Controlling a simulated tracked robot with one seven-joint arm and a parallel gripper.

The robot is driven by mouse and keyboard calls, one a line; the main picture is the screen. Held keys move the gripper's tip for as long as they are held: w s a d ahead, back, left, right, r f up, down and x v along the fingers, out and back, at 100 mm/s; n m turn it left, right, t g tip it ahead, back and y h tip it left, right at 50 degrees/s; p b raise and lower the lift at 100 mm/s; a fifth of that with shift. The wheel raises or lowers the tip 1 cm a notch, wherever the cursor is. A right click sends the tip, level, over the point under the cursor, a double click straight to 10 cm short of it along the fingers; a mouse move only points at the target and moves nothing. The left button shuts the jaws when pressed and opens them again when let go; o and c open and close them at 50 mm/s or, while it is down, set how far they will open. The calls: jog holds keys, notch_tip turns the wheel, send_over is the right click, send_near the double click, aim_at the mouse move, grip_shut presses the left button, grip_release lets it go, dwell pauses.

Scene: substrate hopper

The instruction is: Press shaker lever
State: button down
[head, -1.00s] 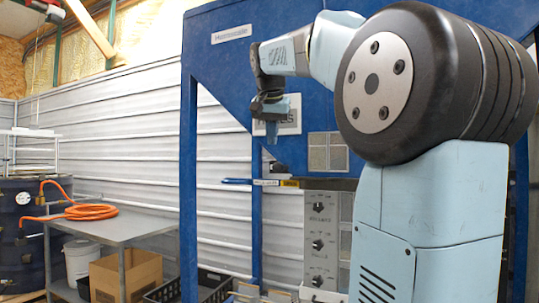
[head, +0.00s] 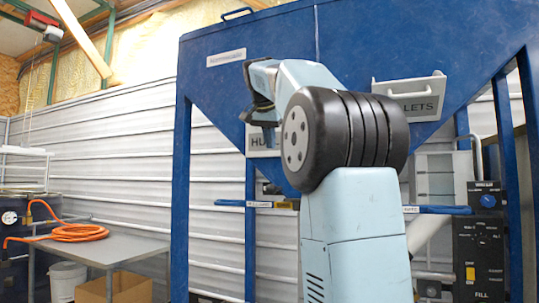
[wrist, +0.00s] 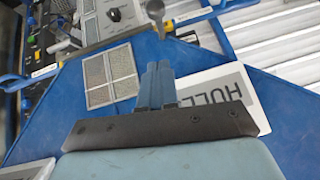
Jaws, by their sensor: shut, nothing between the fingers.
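My gripper (head: 268,137) is shut and empty, in front of the blue hopper's lower left slope. In the wrist view its blue fingers (wrist: 157,70) are together beside the HULLS sign (wrist: 215,90). In the head view a blue-handled lever (head: 230,203) sticks out left below the hopper, under and apart from my gripper. A similar blue handle (head: 445,210) sticks out to the right, past my arm. I cannot read which is the shaker lever.
The blue hopper (head: 370,40) stands on blue legs. A PELLETS box (head: 410,88) juts from its front. A black FILL control panel (head: 481,240) stands at right. A table (head: 110,250) with a coiled orange hose (head: 77,232) is at left.

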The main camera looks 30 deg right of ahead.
send_over(271, 189)
jog(key=d, duration=0.1)
notch_tip(271, 189, down, 7)
jog(key=f, duration=0.3)
jog(key=shift+a+f, duration=0.2)
jog(key=shift+a, duration=0.2)
jog(key=shift+f, duration=0.25)
jog(key=shift+a, duration=0.15)
